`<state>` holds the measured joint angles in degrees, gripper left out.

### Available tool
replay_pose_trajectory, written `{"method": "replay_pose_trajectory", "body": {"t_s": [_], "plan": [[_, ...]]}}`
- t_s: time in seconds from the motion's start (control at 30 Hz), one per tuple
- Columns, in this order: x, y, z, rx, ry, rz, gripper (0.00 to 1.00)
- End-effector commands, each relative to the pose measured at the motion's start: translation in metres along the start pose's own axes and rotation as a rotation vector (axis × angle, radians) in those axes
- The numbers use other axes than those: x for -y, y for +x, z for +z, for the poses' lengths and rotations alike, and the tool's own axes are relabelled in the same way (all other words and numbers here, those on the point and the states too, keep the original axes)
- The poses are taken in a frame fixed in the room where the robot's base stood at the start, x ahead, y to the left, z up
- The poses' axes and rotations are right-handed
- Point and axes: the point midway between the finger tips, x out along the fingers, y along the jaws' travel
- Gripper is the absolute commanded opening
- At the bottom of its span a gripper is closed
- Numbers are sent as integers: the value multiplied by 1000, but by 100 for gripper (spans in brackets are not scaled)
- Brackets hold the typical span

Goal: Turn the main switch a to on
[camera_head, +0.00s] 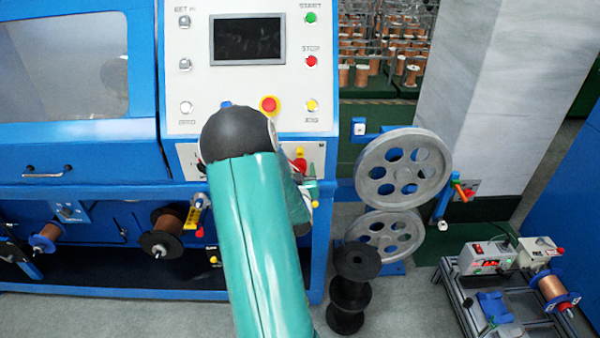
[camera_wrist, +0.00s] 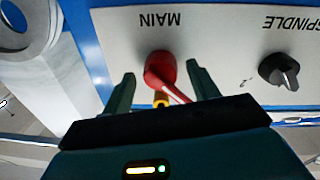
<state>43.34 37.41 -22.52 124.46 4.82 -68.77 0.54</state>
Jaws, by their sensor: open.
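The red main switch (camera_wrist: 160,70) sits on a pale panel (camera_wrist: 215,32) under the label MAIN, which reads upside down in the wrist view. Its red handle slants down to the right in that picture. My gripper (camera_wrist: 161,72) is open, with one finger on each side of the switch and visible gaps to it. Whether the fingertips reach past the knob I cannot tell.
A black spindle knob (camera_wrist: 280,70) is beside the main switch. A small yellow part (camera_wrist: 160,98) shows below it. Above the lower panel are a red emergency button (camera_head: 268,104) and a screen (camera_head: 247,40). Grey pulleys (camera_head: 403,168) and black spools (camera_head: 350,290) stand at the right.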

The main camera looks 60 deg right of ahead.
Motion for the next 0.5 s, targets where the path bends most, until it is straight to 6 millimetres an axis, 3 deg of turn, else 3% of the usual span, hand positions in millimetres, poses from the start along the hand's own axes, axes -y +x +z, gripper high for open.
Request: {"method": "replay_pose_trajectory", "body": {"t_s": [0.23, 0.5], "plan": [[0, 1, 0, 1, 0, -1, 57], [0, 0, 0, 1, 0, 0, 4]]}}
